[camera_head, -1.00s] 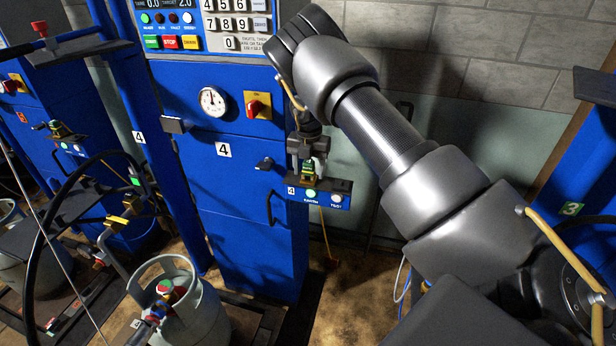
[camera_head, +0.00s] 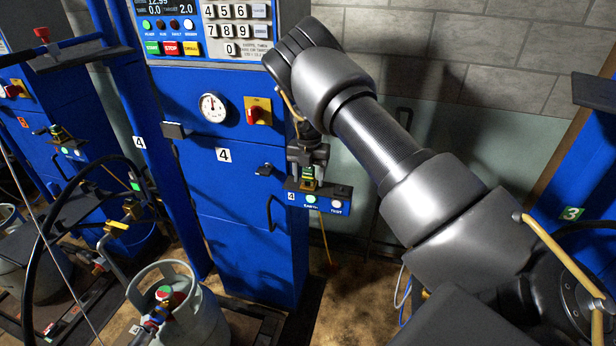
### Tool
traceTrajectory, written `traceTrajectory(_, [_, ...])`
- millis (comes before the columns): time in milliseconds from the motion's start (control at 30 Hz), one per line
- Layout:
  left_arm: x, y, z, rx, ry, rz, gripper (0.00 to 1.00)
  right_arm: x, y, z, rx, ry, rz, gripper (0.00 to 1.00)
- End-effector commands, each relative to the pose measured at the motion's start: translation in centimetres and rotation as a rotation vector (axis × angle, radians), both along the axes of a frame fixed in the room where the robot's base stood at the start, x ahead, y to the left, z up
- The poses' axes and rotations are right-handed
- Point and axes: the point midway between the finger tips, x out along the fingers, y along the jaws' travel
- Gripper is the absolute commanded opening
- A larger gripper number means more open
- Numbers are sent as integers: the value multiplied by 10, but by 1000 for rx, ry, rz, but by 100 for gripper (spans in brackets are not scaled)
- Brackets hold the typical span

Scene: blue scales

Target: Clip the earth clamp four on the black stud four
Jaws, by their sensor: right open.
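The control box (camera_head: 320,200) marked 4 juts from the right side of the blue scale cabinet, with a lit green EARTH lamp. The earth clamp (camera_head: 309,183), a small yellow-green and dark piece, sits on top of this box. My right gripper (camera_head: 308,172) points down right at the clamp, its jaws open around or just above it; contact cannot be told. A small dark fitting (camera_head: 265,169) juts from the cabinet front below the label 4; I cannot tell whether it is the black stud four. My left gripper is not in view.
The blue cabinet (camera_head: 240,235) carries a gauge (camera_head: 212,107), a red-yellow switch (camera_head: 258,110) and a keypad. A grey gas cylinder (camera_head: 190,318) stands at lower left. A black hose (camera_head: 35,255) arcs at the left. My right arm covers much of the right side.

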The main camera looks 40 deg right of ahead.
Motion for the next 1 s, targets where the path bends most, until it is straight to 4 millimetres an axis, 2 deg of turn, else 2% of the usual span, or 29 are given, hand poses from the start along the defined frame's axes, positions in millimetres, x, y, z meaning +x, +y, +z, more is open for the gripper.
traceTrajectory(733, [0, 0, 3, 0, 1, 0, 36, 0, 0, 0, 0, 0, 0, 56])
traceTrajectory(767, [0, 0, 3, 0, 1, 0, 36, 0, 0, 0, 0, 0, 0, 55])
traceTrajectory(1000, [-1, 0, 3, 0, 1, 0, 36, 0, 0, 0, 0, 0, 0, 24])
